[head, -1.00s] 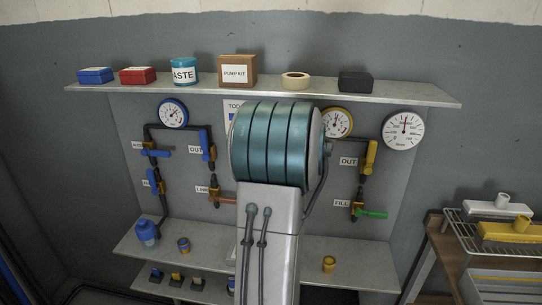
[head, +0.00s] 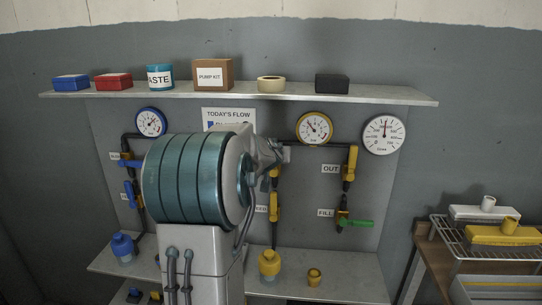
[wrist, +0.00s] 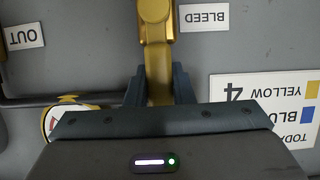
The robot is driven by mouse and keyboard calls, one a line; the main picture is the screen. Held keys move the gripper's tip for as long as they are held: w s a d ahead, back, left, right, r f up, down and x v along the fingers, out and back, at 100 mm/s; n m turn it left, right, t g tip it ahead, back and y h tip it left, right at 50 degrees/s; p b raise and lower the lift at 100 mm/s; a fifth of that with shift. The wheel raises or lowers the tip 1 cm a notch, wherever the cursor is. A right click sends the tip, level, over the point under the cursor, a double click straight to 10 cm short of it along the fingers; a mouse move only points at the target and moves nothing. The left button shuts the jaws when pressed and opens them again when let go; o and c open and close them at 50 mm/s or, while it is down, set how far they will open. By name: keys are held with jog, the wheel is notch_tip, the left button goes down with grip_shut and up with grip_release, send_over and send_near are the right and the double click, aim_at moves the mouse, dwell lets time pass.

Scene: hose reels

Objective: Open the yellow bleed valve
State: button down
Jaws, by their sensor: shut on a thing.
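The yellow bleed valve (wrist: 156,14) shows at the top of the wrist view, beside an upside-down BLEED label (wrist: 204,17). Its yellow lever runs down the picture from the valve body. My gripper (wrist: 158,90) is shut on this lever, with one dark finger on each side of it. The lever's end is hidden by my gripper body. In the head view, my arm reaches the pipe panel right of centre, and a yellow valve part (head: 274,172) shows just below my wrist there. My arm hides part of the panel.
The yellow gauge (head: 314,127) is close right of my wrist. A yellow OUT valve (head: 349,163) and a green-handled FILL valve (head: 355,222) are farther right. A shelf (head: 380,94) with boxes runs above. A yellow container (head: 269,262) stands on the lower shelf.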

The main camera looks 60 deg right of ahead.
jog(key=shift+s+f, duration=0.15)
jog(key=shift+f, duration=0.05)
jog(key=c, duration=1.2)
grip_release()
jog(key=shift+c, duration=0.2)
jog(key=shift+r, duration=0.1)
jog(key=b+v, duration=0.6)
jog(key=v, duration=0.8)
jog(key=shift+b, duration=0.4)
jog(key=shift+d, duration=0.1)
